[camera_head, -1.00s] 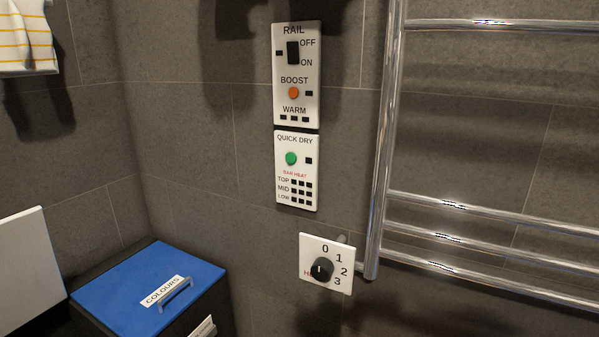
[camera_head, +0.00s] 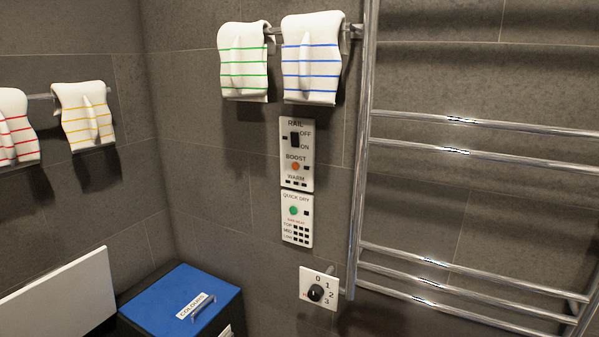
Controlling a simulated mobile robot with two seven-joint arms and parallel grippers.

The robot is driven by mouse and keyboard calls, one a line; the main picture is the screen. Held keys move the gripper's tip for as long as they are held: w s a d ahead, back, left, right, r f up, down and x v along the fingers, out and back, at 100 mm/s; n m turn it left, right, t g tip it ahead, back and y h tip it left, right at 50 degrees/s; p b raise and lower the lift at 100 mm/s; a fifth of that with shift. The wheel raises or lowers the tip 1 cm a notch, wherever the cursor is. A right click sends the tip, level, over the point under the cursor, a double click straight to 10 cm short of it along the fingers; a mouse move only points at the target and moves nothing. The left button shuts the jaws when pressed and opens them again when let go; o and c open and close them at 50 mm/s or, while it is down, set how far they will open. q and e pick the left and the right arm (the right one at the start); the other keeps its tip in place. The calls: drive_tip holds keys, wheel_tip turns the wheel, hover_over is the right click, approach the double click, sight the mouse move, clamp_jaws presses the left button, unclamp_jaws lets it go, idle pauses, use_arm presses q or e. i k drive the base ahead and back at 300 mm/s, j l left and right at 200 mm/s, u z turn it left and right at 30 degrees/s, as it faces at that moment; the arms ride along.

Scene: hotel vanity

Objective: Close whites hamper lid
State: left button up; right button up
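A white panel (camera_head: 55,292), which looks like the whites hamper's lid, stands raised at the lower left. Its lower part is cut off by the frame edge, and a dark area shows below its right end. The whites hamper's body is mostly out of view. Beside it on the right is a dark hamper with a shut blue lid (camera_head: 170,295) labelled COLOURS, with a metal handle. Neither of my grippers is in view.
A chrome towel rail (camera_head: 358,200) is on the wall at right. Control panels (camera_head: 297,155) and a dial plate (camera_head: 319,289) are left of it. Striped towels hang from bars: green (camera_head: 243,62), blue (camera_head: 310,60), yellow (camera_head: 84,115), red (camera_head: 14,128).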

sight(72, 300)
drive_tip(key=u, duration=1)
